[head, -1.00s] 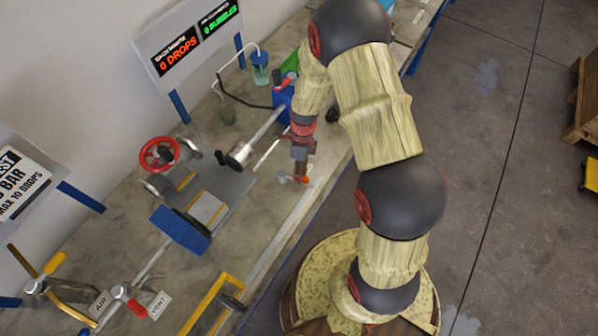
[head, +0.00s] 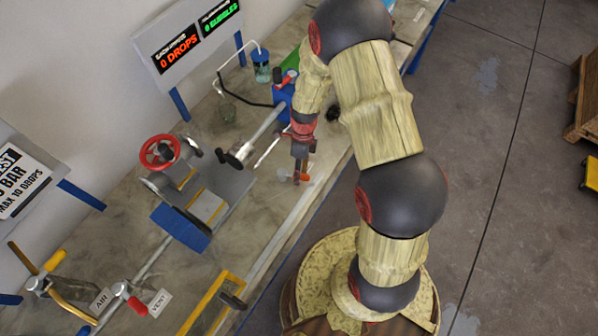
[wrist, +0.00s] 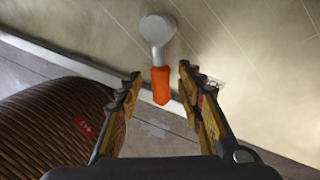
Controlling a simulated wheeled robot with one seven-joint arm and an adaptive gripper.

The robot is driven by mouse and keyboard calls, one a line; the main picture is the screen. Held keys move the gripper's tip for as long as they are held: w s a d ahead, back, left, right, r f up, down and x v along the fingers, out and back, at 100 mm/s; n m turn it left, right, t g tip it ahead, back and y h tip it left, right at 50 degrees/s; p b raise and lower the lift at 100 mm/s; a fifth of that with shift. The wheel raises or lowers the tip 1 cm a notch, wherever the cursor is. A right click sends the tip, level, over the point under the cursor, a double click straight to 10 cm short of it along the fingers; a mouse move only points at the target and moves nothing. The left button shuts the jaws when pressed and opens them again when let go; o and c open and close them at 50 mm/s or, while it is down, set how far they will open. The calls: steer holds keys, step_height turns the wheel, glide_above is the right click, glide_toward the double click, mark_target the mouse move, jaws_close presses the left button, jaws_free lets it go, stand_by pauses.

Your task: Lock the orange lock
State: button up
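The orange lock (wrist: 160,85) shows in the wrist view as an orange handle on a grey round-headed lever (wrist: 157,32). The handle points toward me, between and slightly beyond my fingertips. My gripper (wrist: 160,76) is open, with one finger on each side of the handle and gaps left and right. In the head view a small orange part (head: 304,177) shows at the tip of my gripper (head: 299,172), which points down at the bench's right side. The fingers there are too small to judge contact.
The bench (head: 130,215) carries a red handwheel (head: 160,151), a blue-ended clamp fixture (head: 180,228), a yellow frame (head: 210,300) and red and yellow valve handles. A display (head: 187,42) reads 0 drops and 0 bubbles. A dark ribbed round thing (wrist: 50,135) lies lower left in the wrist view.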

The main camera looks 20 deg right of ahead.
steer(key=shift+r, duration=0.1)
steer(key=v, duration=1.1)
steer(key=shift+r, duration=0.4)
steer(key=shift+w, duration=0.15)
steer(key=s+a+r+n+t+h+b, duration=0.1)
steer(key=s+r+n+t+b, duration=0.7)
steer(key=n, duration=1.7)
steer(key=s+r+b, duration=0.5)
steer(key=s+r, duration=0.4)
steer(key=shift+s+a+h+b, duration=0.15)
steer(key=shift+s+h+b, duration=0.15)
steer(key=shift+h+b, duration=0.1)
